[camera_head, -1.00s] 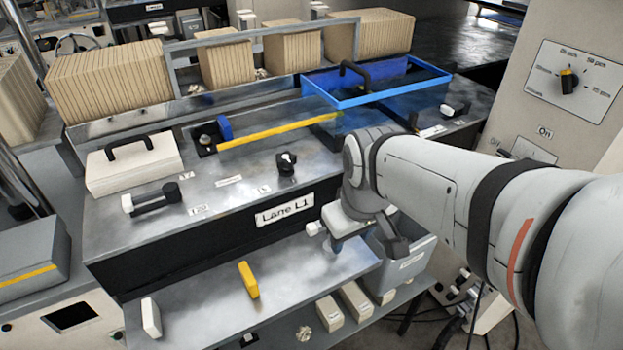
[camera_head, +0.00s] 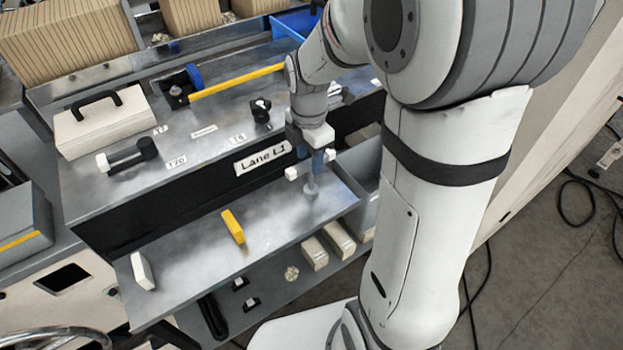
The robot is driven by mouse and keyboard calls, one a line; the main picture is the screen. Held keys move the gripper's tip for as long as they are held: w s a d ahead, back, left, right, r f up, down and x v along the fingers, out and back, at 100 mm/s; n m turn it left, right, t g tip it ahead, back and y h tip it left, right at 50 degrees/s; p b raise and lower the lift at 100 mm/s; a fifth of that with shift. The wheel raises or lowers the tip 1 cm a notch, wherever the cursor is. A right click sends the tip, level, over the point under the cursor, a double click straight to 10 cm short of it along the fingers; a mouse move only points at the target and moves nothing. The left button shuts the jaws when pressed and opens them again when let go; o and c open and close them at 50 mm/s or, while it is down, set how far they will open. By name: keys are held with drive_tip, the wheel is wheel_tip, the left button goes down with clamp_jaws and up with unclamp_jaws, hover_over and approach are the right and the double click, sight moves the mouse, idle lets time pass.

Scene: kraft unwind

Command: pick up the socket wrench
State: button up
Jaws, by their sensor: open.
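My gripper (camera_head: 310,165) hangs over the right end of the steel front shelf (camera_head: 185,260), its two pale fingertips apart. A small upright blue-and-grey piece (camera_head: 311,188) shows between and below the fingertips, with a rounded grey lower end near the shelf. It may be the socket wrench, but it is small and partly hidden by my gripper, so I cannot tell for sure. I cannot tell whether the fingers touch it.
A yellow block (camera_head: 233,226) and a white block (camera_head: 142,270) stand on the shelf. Behind is the "Lane L1" bench with a beige handled box (camera_head: 100,122) and a black-and-white lever (camera_head: 127,157). Beige boxes (camera_head: 314,252) lie below the shelf. My arm covers the right side.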

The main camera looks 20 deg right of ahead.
sight(311, 188)
drive_tip(key=f, duration=0.5)
drive_tip(key=shift+d+f+p, duration=0.2)
drive_tip(key=shift+f+p, duration=0.05)
drive_tip(key=shift+p, duration=0.15)
clamp_jaws()
